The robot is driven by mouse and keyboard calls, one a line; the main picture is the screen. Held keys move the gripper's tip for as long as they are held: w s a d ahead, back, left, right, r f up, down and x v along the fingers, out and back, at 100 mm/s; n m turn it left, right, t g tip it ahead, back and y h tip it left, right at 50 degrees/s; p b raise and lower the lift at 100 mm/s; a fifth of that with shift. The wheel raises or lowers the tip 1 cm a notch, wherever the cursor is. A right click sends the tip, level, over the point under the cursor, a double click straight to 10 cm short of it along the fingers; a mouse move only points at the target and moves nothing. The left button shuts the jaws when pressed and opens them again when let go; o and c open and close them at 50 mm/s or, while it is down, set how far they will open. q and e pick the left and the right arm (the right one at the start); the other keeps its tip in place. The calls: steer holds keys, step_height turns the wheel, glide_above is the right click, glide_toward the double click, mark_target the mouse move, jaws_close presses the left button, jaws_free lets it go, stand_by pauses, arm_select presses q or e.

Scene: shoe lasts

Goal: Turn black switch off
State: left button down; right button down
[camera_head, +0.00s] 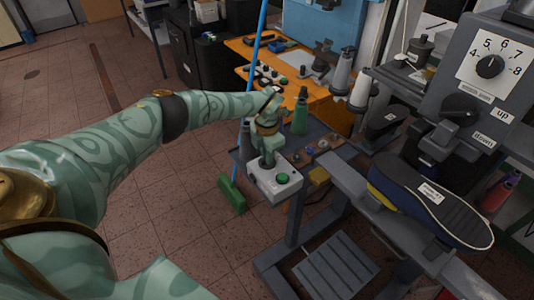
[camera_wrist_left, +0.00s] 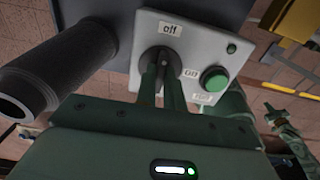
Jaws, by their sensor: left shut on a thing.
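My left gripper (camera_head: 268,159) reaches down to the box. Its fingers (camera_wrist_left: 162,78) are shut on the black switch and hide part of it, so I cannot tell its exact angle. A small green arm-like shape, perhaps my right arm, shows at the right edge of the wrist view.
A dark cylinder (camera_wrist_left: 42,80) stands close left of the box. A green bottle (camera_head: 300,112) is behind it. A blue-handled green broom (camera_head: 232,194) leans nearby. Open floor lies left.

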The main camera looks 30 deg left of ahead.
arm_select(q)
steer(key=shift+w+r, duration=0.1)
stand_by(0.3)
steer(key=c, duration=1.5)
jaws_free()
step_height(320, 180, up, 16)
steer(key=p, duration=0.2)
